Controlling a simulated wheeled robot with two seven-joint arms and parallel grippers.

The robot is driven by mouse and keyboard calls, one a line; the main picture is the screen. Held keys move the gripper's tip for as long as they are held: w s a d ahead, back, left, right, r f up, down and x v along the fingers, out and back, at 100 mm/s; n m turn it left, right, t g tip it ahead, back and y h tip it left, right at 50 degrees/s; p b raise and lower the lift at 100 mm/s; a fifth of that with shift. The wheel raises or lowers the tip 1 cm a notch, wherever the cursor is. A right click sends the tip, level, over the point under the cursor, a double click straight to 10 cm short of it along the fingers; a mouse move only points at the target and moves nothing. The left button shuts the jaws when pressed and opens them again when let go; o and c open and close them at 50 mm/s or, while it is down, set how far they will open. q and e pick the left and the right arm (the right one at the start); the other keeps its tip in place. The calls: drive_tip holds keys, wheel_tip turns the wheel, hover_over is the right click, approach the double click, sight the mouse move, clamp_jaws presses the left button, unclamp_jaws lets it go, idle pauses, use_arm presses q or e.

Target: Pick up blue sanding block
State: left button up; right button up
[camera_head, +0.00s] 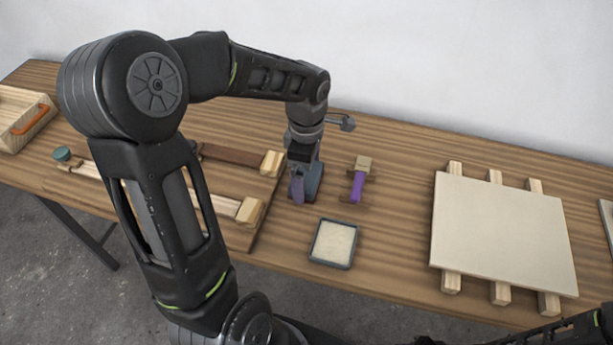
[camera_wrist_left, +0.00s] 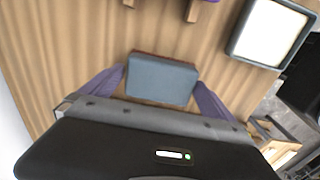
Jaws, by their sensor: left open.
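The blue sanding block (camera_head: 314,178) is on the wooden workbench, partly hidden by my left gripper in the head view. In the left wrist view the block (camera_wrist_left: 161,79) is a grey-blue slab with a thin reddish-brown edge. My left gripper (camera_head: 303,190) is open and points down at the block. In the left wrist view its two purple fingers (camera_wrist_left: 160,84) stand one on each side of the block. A narrow gap seems to show at the fingers; I cannot tell whether either touches it. My right gripper is out of view.
A grey tray with a pale filling (camera_head: 333,243) lies in front and to the right. A purple-handled tool (camera_head: 358,186) lies right of the block. A pale panel (camera_head: 500,230) rests on wooden strips further right. Wooden clamps (camera_head: 250,210) lie to the left.

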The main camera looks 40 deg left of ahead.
sight(307, 174)
use_arm(q)
drive_tip(key=shift+f, duration=0.5)
drive_tip(key=shift+c, duration=0.6)
drive_tip(key=c, duration=1.1)
drive_tip(key=shift+r, duration=0.15)
drive_tip(key=shift+c, duration=0.2)
wheel_tip(307, 174, up, 10)
drive_tip(key=shift+f+b, duration=0.1)
drive_tip(key=shift+b, duration=0.25)
